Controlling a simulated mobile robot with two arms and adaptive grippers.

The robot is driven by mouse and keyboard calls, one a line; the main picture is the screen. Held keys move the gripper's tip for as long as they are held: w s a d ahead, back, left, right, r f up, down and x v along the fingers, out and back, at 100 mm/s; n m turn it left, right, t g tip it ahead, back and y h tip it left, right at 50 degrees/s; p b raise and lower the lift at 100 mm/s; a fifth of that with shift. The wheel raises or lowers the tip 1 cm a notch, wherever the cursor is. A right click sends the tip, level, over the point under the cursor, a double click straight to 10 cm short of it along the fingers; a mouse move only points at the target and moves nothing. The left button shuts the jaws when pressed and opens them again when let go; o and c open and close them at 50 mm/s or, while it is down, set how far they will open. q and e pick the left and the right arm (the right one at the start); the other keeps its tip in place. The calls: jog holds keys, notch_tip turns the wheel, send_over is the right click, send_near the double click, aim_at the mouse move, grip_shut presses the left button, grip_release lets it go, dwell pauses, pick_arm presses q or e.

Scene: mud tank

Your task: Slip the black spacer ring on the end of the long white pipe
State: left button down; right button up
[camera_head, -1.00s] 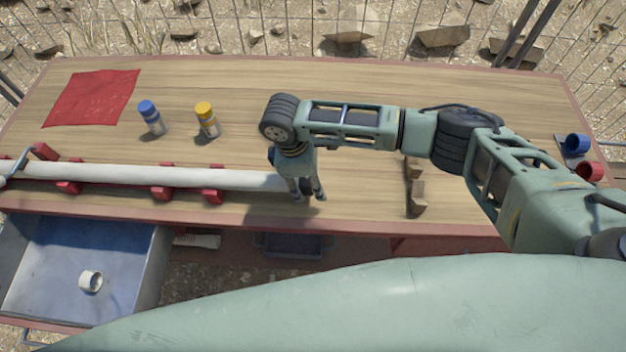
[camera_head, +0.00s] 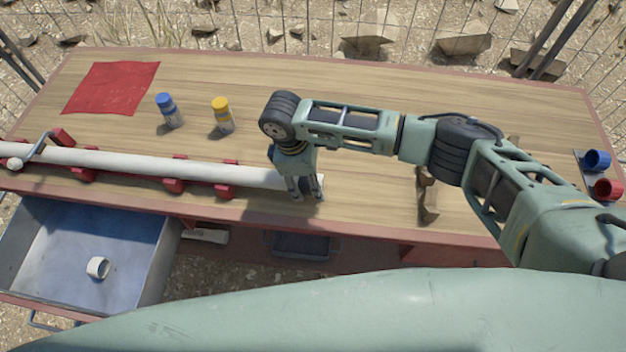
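The long white pipe (camera_head: 150,164) lies level in red supports along the front of the bench. My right gripper (camera_head: 306,196) points down at the pipe's right end, its fingers in front of and beside the white end. Its fingertips look apart, but I cannot tell whether they grip anything. I cannot make out the black spacer ring; it may be hidden at the gripper. My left gripper is out of view.
A metal drawer (camera_head: 45,235) with a white ring (camera_head: 97,268) stands open at front left. A brown bracket (camera_head: 428,195) is right of the gripper.

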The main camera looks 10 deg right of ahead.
jog(key=shift+w+a+b, duration=0.2)
jog(key=shift+a, duration=0.35)
jog(key=shift+w+a+b, duration=0.15)
jog(key=shift+a, duration=0.4)
jog(key=shift+a, duration=0.25)
jog(key=o, duration=1.1)
jog(key=shift+c, duration=0.2)
notch_tip(320, 180, up, 12)
jog(key=a, duration=0.2)
jog(key=shift+w+a, duration=0.15)
jog(key=shift+w, duration=0.2)
jog(key=shift+f, duration=0.15)
